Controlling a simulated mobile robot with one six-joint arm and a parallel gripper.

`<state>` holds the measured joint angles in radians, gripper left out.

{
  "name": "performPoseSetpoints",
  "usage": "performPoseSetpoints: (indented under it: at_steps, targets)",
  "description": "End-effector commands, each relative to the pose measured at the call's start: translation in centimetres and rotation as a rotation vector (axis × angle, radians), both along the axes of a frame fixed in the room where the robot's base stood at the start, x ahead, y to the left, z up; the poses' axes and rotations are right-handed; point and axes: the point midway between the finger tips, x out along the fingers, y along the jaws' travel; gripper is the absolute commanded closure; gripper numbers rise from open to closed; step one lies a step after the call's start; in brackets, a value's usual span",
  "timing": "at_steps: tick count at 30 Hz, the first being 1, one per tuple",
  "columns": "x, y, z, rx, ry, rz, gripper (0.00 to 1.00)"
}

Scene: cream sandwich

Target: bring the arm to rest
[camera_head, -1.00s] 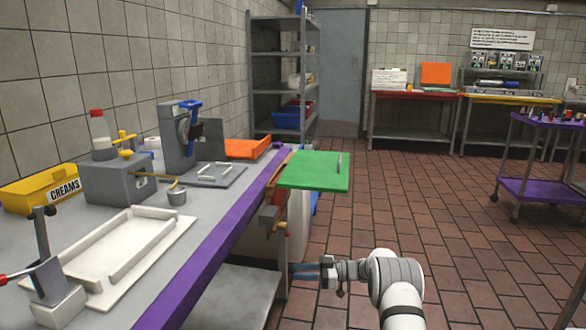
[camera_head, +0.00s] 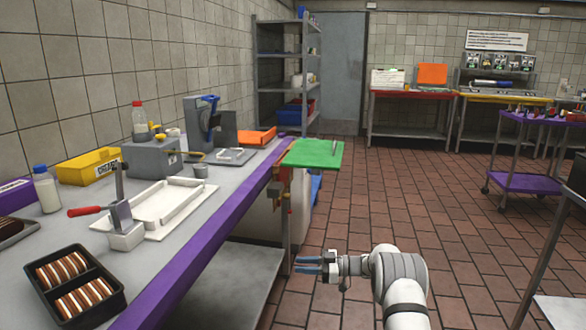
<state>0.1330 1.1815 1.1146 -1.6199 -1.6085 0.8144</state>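My gripper (camera_head: 309,265) is in the lower middle of the head view, at the end of my white and grey arm. It points left toward the side of the purple-edged workbench (camera_head: 205,243) and is below the level of its top. Its two bluish fingers show a narrow gap between them, and I see nothing held there. My arm is bent low over the tiled floor, apart from the bench.
On the bench stand a black tray (camera_head: 35,290) of cream sandwiches, a white frame (camera_head: 165,207), a yellow creams box (camera_head: 88,166) and a grey machine (camera_head: 150,157). A green board (camera_head: 314,153) juts past the bench edge. A purple cart (camera_head: 530,183) stands right; open floor lies between.

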Motion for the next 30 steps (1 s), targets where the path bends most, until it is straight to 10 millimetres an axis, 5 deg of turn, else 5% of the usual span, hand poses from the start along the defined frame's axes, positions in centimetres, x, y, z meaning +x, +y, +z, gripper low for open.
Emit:
performPoseSetpoints:
  at_steps: [11,14,20,26,30]
  targets:
    - [3.7,0.1,9.4,-0.061,-0.093,-0.277,0.70]
    - [4.8,-0.3,12.9,-0.089,-0.118,-0.383,0.70]
    - [6.1,-2.9,23.1,-0.180,-0.152,-0.697,0.70]
    - [3.7,-7.4,32.1,-0.315,-0.091,-1.034,0.70]
    - [-0.7,-10.7,36.6,-0.423,0.012,-1.229,0.70]
